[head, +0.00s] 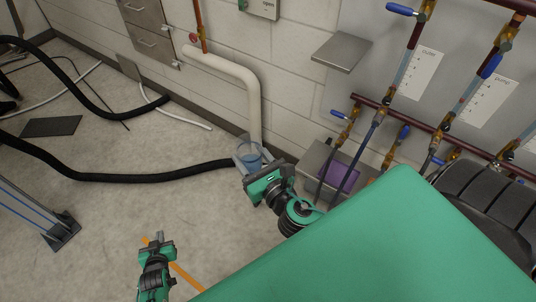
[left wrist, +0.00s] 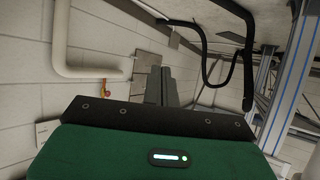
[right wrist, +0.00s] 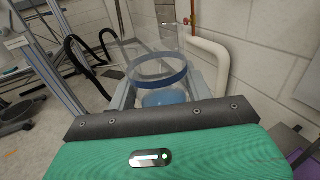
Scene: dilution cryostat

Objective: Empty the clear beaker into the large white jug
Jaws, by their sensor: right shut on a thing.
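The clear beaker (head: 249,157) is in my right gripper (head: 254,166), near the white pipe in the head view. In the right wrist view the beaker (right wrist: 155,58) stands between the two fingers, with a blue band and blue at its bottom, which looks like liquid. My right gripper is shut on it. My left gripper (head: 158,240) is low over the floor at the bottom left, empty; in the left wrist view its fingers (left wrist: 161,86) look together. I cannot make out a large white jug in any view.
A thick white pipe (head: 232,68) runs down the wall behind the beaker. A black hose (head: 130,177) lies across the floor. A grey wall shelf (head: 341,52) and valve pipes (head: 410,65) are at the right.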

